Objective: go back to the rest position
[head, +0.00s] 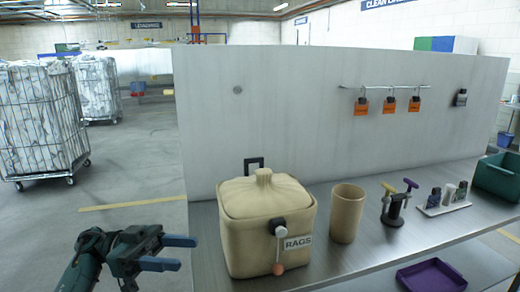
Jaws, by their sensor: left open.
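My left gripper (180,253) is at the lower left of the head view, left of the metal table and beside a beige lidded box. Its two blue fingers are apart and nothing is between them. It does not touch the box. My right gripper does not show in the head view.
The beige box marked RAGS (262,228) stands at the left end of the metal table (335,262). A tan cup (346,213), a tool stand (397,205) and a green bin (499,176) stand to its right. A tall panel (300,110) rises behind.

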